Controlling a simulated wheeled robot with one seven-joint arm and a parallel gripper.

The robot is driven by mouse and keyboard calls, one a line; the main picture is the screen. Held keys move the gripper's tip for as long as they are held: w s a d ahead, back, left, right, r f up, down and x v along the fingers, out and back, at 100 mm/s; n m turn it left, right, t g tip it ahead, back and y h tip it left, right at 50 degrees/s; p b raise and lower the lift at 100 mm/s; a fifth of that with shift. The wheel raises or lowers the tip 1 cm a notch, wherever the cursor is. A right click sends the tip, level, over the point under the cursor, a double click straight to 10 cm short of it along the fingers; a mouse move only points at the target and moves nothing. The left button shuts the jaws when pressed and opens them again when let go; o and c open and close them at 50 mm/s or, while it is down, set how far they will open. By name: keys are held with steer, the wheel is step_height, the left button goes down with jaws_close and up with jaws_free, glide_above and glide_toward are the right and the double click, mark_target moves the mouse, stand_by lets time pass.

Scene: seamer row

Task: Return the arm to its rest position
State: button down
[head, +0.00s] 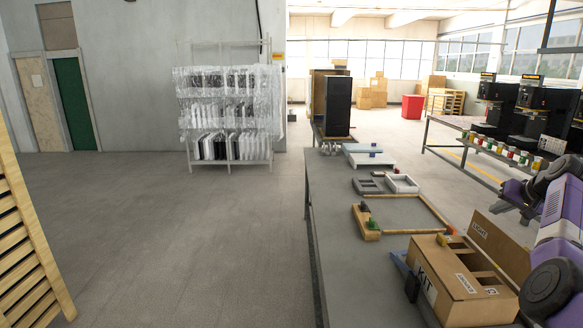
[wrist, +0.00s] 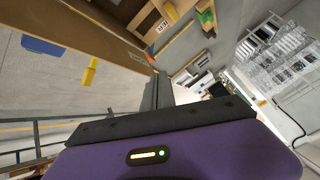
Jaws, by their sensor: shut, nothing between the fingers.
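My arm (head: 562,230), purple and grey, reaches in from the right edge of the head view, beside the cardboard kit box. My gripper (wrist: 154,86) shows in the wrist view with its dark fingers together and nothing between them. Its purple housing, with a small lit strip, fills the bottom of that view. I cannot make out the fingertips clearly in the head view.
A cardboard box (head: 440,297) marked KIT stands at the near end of the grey bench (head: 328,215). Wooden strips, a grey holder (head: 369,186) and a white tray (head: 402,183) lie beyond it. A wrapped rack (head: 230,163) stands at the wall.

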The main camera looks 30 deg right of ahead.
steer(key=a+f+h, duration=0.6)
steer(key=f+h, duration=0.1)
steer(key=f, duration=0.2)
steer(key=a+f+t, duration=0.1)
steer(key=a, duration=0.3)
steer(key=a+f+n+t, duration=0.1)
steer(key=a, duration=0.4)
steer(key=a+f+n+t, duration=0.1)
steer(key=a+f, duration=0.1)
steer(key=a, duration=0.2)
steer(key=shift+a+h, duration=0.4)
steer(key=s+a+n+t+y, duration=0.1)
steer(key=s+a+n+t, duration=0.15)
steer(key=a, duration=1.05)
steer(key=s+a+n+t+y, duration=0.2)
steer(key=s+a+t, duration=0.1)
steer(key=a, duration=0.9)
steer(key=s+a+n+g+y, duration=0.1)
steer(key=s+a+n+y, duration=0.5)
steer(key=s+a, duration=1.6)
steer(key=a+y, duration=0.3)
steer(key=a, duration=0.1)
steer(key=shift+r+y, duration=0.15)
steer(key=shift+y, duration=0.15)
